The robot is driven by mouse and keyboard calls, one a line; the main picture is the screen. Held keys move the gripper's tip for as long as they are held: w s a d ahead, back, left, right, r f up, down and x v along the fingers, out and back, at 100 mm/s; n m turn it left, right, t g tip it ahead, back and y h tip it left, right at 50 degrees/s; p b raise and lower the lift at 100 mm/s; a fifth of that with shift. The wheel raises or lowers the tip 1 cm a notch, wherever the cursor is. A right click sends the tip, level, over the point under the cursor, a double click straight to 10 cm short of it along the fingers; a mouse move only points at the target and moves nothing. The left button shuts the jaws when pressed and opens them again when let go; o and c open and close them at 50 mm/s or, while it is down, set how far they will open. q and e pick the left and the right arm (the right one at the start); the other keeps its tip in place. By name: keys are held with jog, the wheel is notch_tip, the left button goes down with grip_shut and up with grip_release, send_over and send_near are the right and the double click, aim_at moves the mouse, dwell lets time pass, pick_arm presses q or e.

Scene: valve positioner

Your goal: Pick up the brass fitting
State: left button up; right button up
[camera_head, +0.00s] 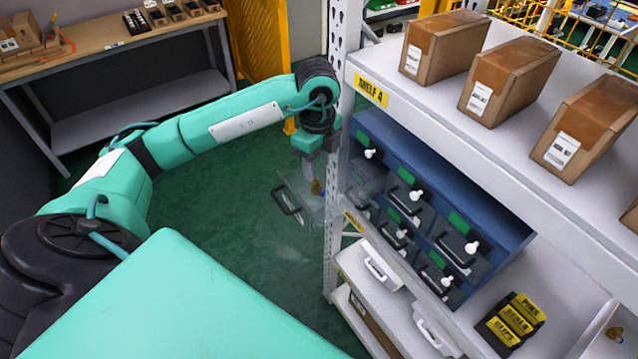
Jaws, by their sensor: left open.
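A small brass fitting (316,187) shows in the head view, just below the fingers of my left gripper (314,174). It appears to be in a clear drawer (308,205) with a dark handle, which stands pulled out from the blue drawer cabinet (372,122). My left gripper is open and points down over this drawer. The fingertips are close to the fitting; I cannot tell whether they touch it. The gripper's fingers are small in view and partly blend with the clear drawer. My right gripper is out of view.
The rack's upright post (338,70) stands close beside my left wrist. Cardboard boxes (508,80) sit on the shelf above the cabinet. Yellow-labelled black bins (510,323) and another brass-coloured piece (614,333) are at the lower right. Green floor (240,200) is clear left of the drawer.

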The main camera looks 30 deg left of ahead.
aim_at(318, 182)
pick_arm(q)
jog(key=shift+s+f, duration=0.1)
jog(key=shift+f, duration=0.5)
jog(key=shift+f+p, duration=0.1)
jog(key=shift+p, duration=0.2)
jog(key=shift+f+p, duration=0.3)
jog(key=shift+p, duration=0.05)
notch_tip(318, 182, down, 4)
jog(key=shift+d+r+p, duration=0.1)
jog(key=shift+d+p, duration=0.05)
jog(key=shift+p, duration=1.1)
jog(key=shift+f, duration=0.4)
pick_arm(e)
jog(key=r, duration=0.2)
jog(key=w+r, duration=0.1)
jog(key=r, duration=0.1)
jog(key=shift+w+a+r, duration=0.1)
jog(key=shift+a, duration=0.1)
pick_arm(q)
jog(key=shift+c, duration=0.8)
grip_shut()
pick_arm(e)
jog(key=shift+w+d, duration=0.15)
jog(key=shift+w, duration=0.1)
